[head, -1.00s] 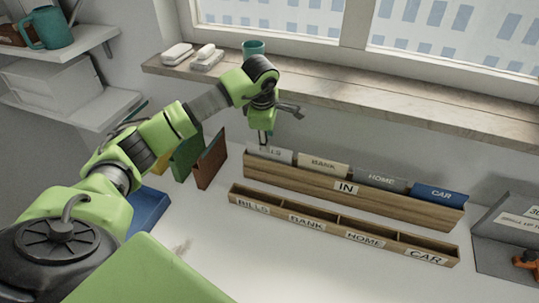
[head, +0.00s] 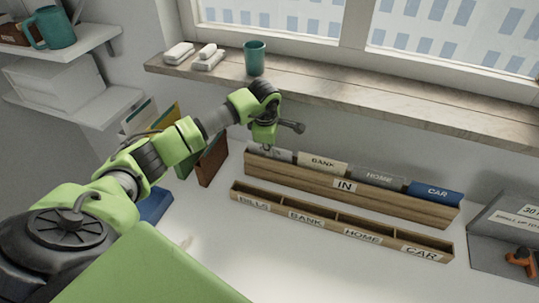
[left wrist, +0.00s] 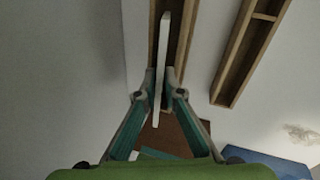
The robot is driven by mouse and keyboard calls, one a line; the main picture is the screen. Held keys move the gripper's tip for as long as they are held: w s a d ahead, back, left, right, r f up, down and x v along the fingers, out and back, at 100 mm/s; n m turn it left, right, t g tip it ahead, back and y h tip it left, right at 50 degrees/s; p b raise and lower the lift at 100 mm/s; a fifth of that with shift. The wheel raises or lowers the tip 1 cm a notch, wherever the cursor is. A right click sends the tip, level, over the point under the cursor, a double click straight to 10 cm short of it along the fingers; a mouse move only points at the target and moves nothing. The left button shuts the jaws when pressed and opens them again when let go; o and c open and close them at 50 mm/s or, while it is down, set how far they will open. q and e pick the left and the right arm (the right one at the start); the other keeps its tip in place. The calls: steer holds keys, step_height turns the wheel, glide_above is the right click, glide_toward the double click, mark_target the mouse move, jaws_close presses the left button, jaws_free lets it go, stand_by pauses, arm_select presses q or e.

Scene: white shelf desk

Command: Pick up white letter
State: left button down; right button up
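The white letter (head: 283,156) stands in the leftmost slot of the wooden IN rack (head: 345,185), its label partly hidden by my gripper. In the left wrist view the white letter (left wrist: 163,40) is seen edge-on. My left gripper (head: 264,145) is at its upper left part. In the left wrist view the left gripper's fingers (left wrist: 160,82) are drawn in close on both sides of the letter, pinching it. The letter still sits in the rack. My right gripper is not in view.
BANK (head: 322,163), HOME (head: 378,177) and blue CAR (head: 435,192) letters share the rack. A low labelled wooden tray (head: 335,222) lies in front. A brown book (head: 212,160) stands left of the rack. A teal cup (head: 254,58) stands on the sill above.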

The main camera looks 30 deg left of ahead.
arm_select(q)
steer(key=shift+w+r, duration=0.25)
steer(key=shift+r, duration=0.05)
